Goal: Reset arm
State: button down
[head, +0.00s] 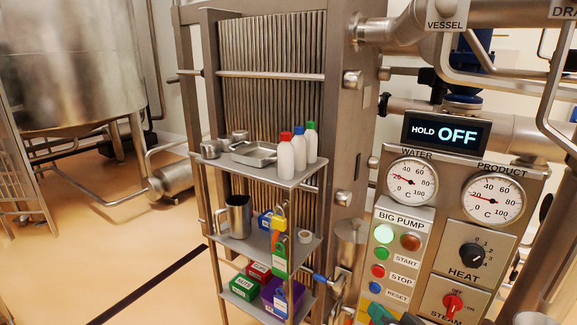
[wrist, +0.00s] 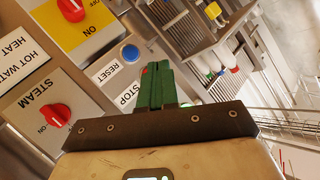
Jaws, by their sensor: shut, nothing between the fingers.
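My gripper (wrist: 155,68) shows in the wrist view with its two green fingers shut together and nothing between them. In that view the fingertips appear beside the blue reset button (wrist: 130,53); I cannot tell the gap between them. In the head view, green fingers of my gripper (head: 379,311) show at the bottom edge, just below the blue reset button (head: 375,287). The rest of my arm is mostly out of that view.
The control panel (head: 455,237) carries gauges, a red steam knob (head: 453,303) and a black heat knob (head: 472,255). The display (head: 446,133) reads HOLD OFF. A shelf rack (head: 238,246) with bottles and locks stands left of the panel. Open floor (head: 110,240) lies farther left.

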jog(key=s+d+f+n+g+h, duration=0.1)
jog(key=s+d+f+g, duration=0.15)
jog(key=s+f, duration=0.4)
jog(key=s+d+f+n+g, duration=0.1)
jog(key=s+f+g, duration=0.3)
jog(key=s+f, duration=0.25)
jog(key=s+d+f+n+g, duration=0.1)
jog(key=s+f+g, duration=0.2)
jog(key=s, duration=0.7)
jog(key=s+d+f+n+g+h, duration=0.1)
jog(key=s+d+f+g, duration=0.1)
jog(key=s, duration=0.8)
jog(key=shift+d+f+g, duration=0.3)
jog(key=shift+f+g, duration=0.1)
jog(key=shift+g, duration=0.45)
